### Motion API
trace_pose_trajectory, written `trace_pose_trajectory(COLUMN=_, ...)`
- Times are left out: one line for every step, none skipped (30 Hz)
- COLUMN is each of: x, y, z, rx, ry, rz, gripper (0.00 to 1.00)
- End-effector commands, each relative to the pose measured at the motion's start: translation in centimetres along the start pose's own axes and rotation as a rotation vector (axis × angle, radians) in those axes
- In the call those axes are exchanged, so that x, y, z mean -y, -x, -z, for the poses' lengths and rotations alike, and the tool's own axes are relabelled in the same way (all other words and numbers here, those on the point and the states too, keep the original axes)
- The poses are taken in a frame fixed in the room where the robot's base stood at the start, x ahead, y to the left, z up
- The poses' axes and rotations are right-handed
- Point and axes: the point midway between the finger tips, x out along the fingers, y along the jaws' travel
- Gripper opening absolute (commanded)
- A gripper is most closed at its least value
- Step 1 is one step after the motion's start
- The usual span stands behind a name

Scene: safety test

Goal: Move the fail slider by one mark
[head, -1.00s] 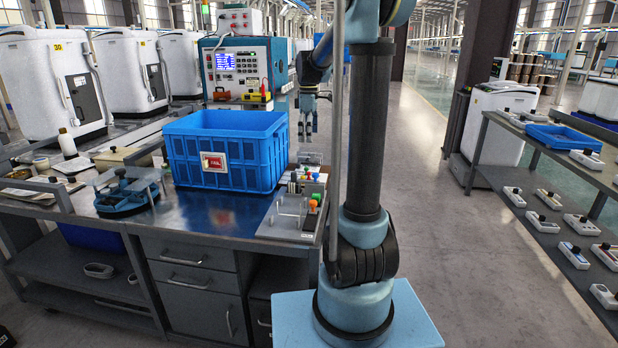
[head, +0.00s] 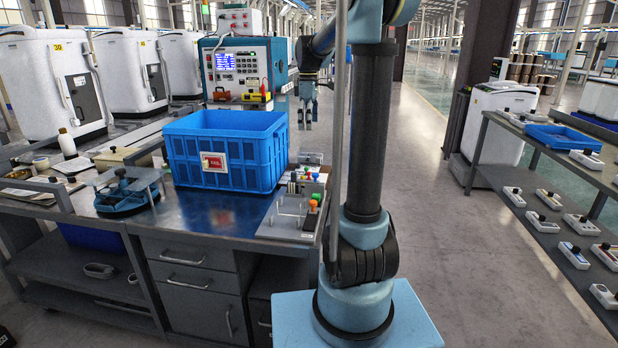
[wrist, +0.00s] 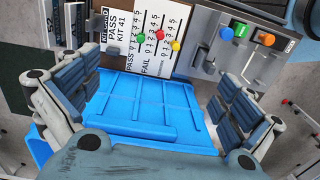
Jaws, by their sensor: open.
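The scale card (wrist: 152,50), marked PASS and FAIL with numbered marks, is at the top middle of the wrist view. A red knob (wrist: 154,36) and a yellow knob (wrist: 175,45) sit on or beside its scales. In the head view, the small red and yellow knobs show at the bench's right end. My gripper (head: 308,122) is open and empty, up beyond that end. Its fingers (wrist: 160,78) spread below the card in the wrist view, apart from the knobs.
A blue crate (head: 222,160) stands on the bench left of the knobs. A panel with blue (wrist: 226,33) and orange (wrist: 263,39) knobs adjoins the card. A control box with a screen (head: 240,65) stands behind. The aisle floor (head: 430,150) to the right is clear.

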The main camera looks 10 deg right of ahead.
Motion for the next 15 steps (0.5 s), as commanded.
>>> trace_pose_trajectory(x=0.0, y=1.0, z=0.0, rx=0.000, ry=0.000, rz=0.000, gripper=1.00)
trace_pose_trajectory(x=0.0, y=1.5, z=0.0, rx=0.000, ry=0.000, rz=0.000, gripper=1.00)
trace_pose_trajectory(x=0.0, y=2.1, z=0.0, rx=0.000, ry=0.000, rz=0.000, gripper=1.00)
trace_pose_trajectory(x=0.0, y=2.6, z=0.0, rx=0.000, ry=0.000, rz=0.000, gripper=1.00)
trace_pose_trajectory(x=0.0, y=3.0, z=0.0, rx=0.000, ry=0.000, rz=0.000, gripper=1.00)
trace_pose_trajectory(x=0.0, y=3.6, z=0.0, rx=0.000, ry=0.000, rz=0.000, gripper=1.00)
trace_pose_trajectory(x=0.0, y=4.0, z=0.0, rx=0.000, ry=0.000, rz=0.000, gripper=1.00)
trace_pose_trajectory(x=0.0, y=4.3, z=0.0, rx=0.000, ry=0.000, rz=0.000, gripper=1.00)
trace_pose_trajectory(x=0.0, y=4.7, z=0.0, rx=0.000, ry=0.000, rz=0.000, gripper=1.00)
trace_pose_trajectory(x=0.0, y=4.9, z=0.0, rx=0.000, ry=0.000, rz=0.000, gripper=1.00)
trace_pose_trajectory(x=0.0, y=5.1, z=0.0, rx=0.000, ry=0.000, rz=0.000, gripper=1.00)
trace_pose_trajectory(x=0.0, y=5.3, z=0.0, rx=0.000, ry=0.000, rz=0.000, gripper=1.00)
trace_pose_trajectory(x=0.0, y=5.5, z=0.0, rx=0.000, ry=-0.001, rz=0.000, gripper=1.00)
trace_pose_trajectory(x=0.1, y=5.5, z=-0.1, rx=0.000, ry=-0.004, rz=-0.001, gripper=1.00)
trace_pose_trajectory(x=0.4, y=5.6, z=-0.2, rx=-0.001, ry=-0.011, rz=-0.002, gripper=1.00)
